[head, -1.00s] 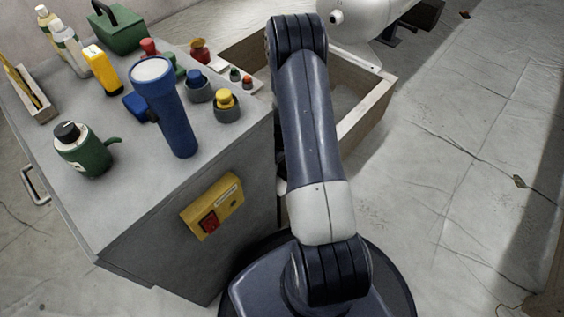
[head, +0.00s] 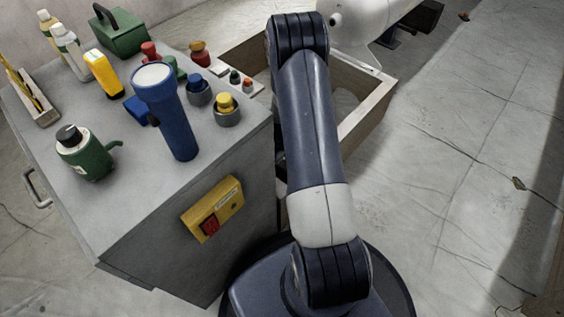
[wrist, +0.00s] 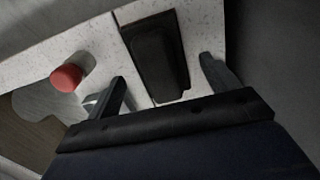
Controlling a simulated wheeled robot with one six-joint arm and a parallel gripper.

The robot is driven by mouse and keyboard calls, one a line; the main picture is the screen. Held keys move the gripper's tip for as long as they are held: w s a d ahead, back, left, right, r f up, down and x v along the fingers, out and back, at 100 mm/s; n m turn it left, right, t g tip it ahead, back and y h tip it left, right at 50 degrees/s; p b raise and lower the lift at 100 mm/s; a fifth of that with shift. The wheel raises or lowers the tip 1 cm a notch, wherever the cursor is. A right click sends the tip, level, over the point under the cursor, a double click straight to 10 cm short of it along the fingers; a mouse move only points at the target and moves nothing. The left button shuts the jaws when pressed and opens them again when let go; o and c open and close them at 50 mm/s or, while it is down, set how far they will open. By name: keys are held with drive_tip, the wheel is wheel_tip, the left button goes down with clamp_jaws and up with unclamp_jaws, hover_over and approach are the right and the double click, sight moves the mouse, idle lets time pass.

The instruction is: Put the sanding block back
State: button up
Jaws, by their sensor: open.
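In the wrist view, a dark, rounded rectangular block (wrist: 156,58), which looks like the sanding block, sits at a dark rectangular place in the white speckled rack (wrist: 92,38). The picture is too dark to tell how deep it sits. My gripper (wrist: 165,85) is open, with one finger to the left of the block and the other to its right. Both fingers look apart from the block. In the head view, my arm hides the gripper and the block; only the left part of the rack (head: 222,71) shows.
A red knob (wrist: 67,78) stands on the rack left of my gripper. On the grey cabinet (head: 190,240) are a blue flashlight (head: 166,108), a green canister (head: 86,153), a yellow-topped pot (head: 226,110) and several bottles. A wooden crate (head: 372,112) stands behind my arm. The floor at right is mostly clear.

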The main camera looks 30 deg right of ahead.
sight(282, 163)
wheel_tip(282, 163, up, 10)
drive_tip(key=p, duration=0.2)
drive_tip(key=shift+r+p, duration=0.2)
drive_tip(key=shift+p, duration=0.2)
drive_tip(key=shift+o, duration=0.3)
